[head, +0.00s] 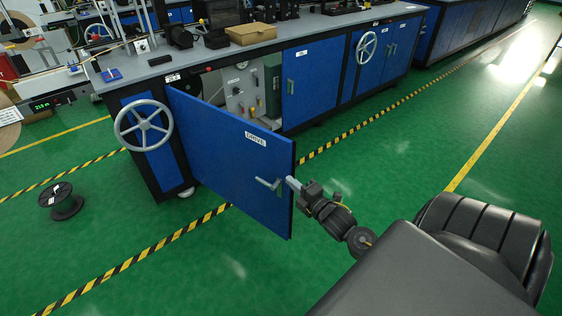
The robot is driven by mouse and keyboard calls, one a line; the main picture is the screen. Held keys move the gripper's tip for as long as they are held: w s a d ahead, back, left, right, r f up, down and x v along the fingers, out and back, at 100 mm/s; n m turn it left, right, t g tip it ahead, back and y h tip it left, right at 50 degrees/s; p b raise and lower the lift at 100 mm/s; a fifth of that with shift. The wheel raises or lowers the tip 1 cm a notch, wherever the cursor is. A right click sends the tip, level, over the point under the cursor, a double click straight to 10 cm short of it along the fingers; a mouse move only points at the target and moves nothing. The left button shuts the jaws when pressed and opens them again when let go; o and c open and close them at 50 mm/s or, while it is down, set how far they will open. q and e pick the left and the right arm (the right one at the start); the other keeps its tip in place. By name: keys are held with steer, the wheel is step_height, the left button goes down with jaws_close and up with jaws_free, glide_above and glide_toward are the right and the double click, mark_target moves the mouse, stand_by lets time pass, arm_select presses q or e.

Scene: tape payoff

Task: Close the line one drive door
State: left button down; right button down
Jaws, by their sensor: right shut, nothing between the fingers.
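The blue drive door (225,155), with a white label reading DRIVE, stands swung open from the front of the blue and black cabinet. It hinges on its left side, and its free edge points toward me. My left gripper is not in view.
A handwheel (143,125) is on the cabinet's left end, and another (366,46) is farther right. A cardboard box (251,34) lies on the worktop. Yellow-black tape (130,262) runs beneath the door. Floor right of the door is clear.

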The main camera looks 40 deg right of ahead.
mark_target(281, 160)
steer(key=w+d, duration=0.1)
steer(key=w, duration=0.2)
steer(key=w+d, duration=0.1)
steer(key=w, duration=0.3)
steer(key=w+d, duration=0.1)
steer(key=w, duration=0.2)
steer(key=shift+w, duration=0.3)
steer(key=shift+w+d, duration=0.1)
steer(key=shift+d, duration=0.5)
steer(key=shift+f, duration=0.1)
